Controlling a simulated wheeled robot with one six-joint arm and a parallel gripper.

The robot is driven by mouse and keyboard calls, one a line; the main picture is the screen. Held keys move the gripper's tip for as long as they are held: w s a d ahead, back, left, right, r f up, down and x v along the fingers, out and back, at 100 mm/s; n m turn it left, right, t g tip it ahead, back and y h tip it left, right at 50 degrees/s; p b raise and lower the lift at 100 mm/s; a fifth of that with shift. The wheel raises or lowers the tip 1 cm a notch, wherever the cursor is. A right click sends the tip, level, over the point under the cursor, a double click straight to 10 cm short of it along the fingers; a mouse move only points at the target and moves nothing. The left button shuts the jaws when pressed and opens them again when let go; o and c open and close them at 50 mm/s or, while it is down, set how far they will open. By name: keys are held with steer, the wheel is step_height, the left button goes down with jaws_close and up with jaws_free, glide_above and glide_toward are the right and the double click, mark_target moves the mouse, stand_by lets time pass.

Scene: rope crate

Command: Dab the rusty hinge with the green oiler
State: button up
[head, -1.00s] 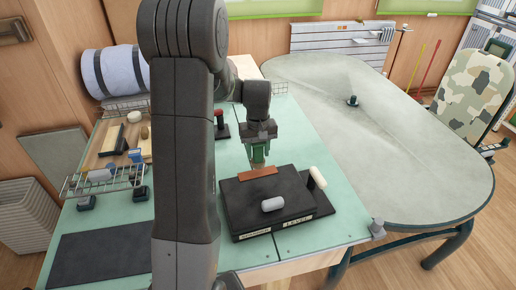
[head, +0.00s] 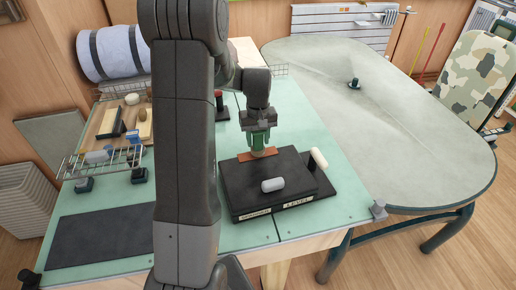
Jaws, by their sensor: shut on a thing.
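My gripper (head: 260,133) is shut on the green oiler (head: 259,142), pointing down, with the jaws around its upper part. The rusty hinge (head: 264,155) is a flat orange-brown strip lying on the back part of the black block (head: 240,183). The oiler's lower end is over the hinge and overlaps it in the picture. I cannot tell for sure whether the tip touches it.
A pale grey cylinder (head: 272,185) lies on the block's front. A cream cylinder (head: 319,158) leans at its right. A wire rack and a wooden tray (head: 100,125) stand at left. A dark mat (head: 100,240) lies front left. A grey oval table (head: 400,130) is at right.

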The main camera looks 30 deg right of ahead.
steer(key=shift+f+b, duration=0.45)
steer(key=shift+f, duration=0.2)
stand_by(0.6)
steer(key=shift+r, duration=0.15)
stand_by(0.4)
steer(key=shift+r+p, duration=2.45)
steer(key=shift+r, duration=0.95)
